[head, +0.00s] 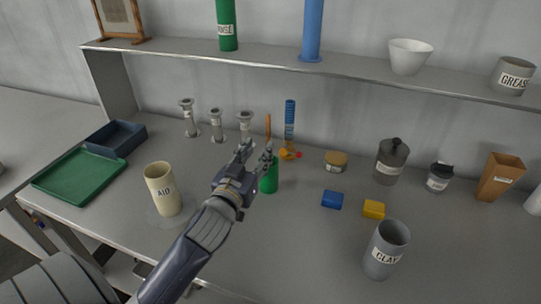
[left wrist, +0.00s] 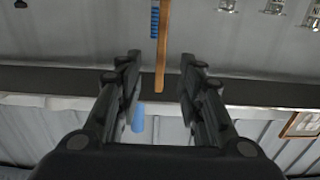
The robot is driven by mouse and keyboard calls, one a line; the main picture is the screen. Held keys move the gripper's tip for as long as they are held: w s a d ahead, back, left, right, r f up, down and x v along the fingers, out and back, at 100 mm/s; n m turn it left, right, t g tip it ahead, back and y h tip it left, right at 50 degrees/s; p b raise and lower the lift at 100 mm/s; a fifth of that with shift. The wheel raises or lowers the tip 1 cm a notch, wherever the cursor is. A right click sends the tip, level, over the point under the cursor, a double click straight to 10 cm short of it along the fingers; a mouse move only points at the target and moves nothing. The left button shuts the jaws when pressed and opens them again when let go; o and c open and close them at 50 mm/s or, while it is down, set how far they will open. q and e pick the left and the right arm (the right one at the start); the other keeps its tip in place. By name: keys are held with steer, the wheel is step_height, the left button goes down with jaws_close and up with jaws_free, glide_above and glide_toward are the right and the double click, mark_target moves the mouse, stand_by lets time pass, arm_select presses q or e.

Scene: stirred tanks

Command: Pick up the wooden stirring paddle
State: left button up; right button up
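The wooden stirring paddle (head: 268,124) stands upright at the middle of the bench, its lower part hidden behind my left gripper and by a green cylinder (head: 269,181). My left gripper (head: 258,150) is open and empty, close to the paddle. In the left wrist view the paddle's brown shaft (left wrist: 162,45) runs down between the two spread fingers (left wrist: 158,62). Neither finger visibly touches it. I cannot tell how far in depth the shaft is from the fingers. My right gripper is not in view.
A blue ribbed tool (head: 290,118) stands close right of the paddle. Metal stands (head: 217,127) are behind left, and a cream AID cup (head: 163,190) is left of my arm. Blue (head: 332,200) and yellow (head: 374,209) blocks lie right. A shelf (head: 270,59) runs above the back.

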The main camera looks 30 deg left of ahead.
mark_target(267, 135)
arm_select(q)
steer(key=shift+r+x, duration=0.25)
steer(key=shift+x, duration=0.95)
steer(key=shift+w+p, duration=0.3)
steer(key=shift+w, duration=0.05)
steer(key=shift+w+a, duration=0.2)
steer(key=shift+w, duration=0.35)
steer(key=p+x, duration=0.2)
steer(key=x, duration=0.2)
steer(key=shift+w+a, duration=0.1)
steer(key=shift+w, duration=0.15)
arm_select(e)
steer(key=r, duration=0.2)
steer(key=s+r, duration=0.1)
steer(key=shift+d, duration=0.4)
arm_select(q)
steer(key=shift+c, duration=0.6)
jaws_close()
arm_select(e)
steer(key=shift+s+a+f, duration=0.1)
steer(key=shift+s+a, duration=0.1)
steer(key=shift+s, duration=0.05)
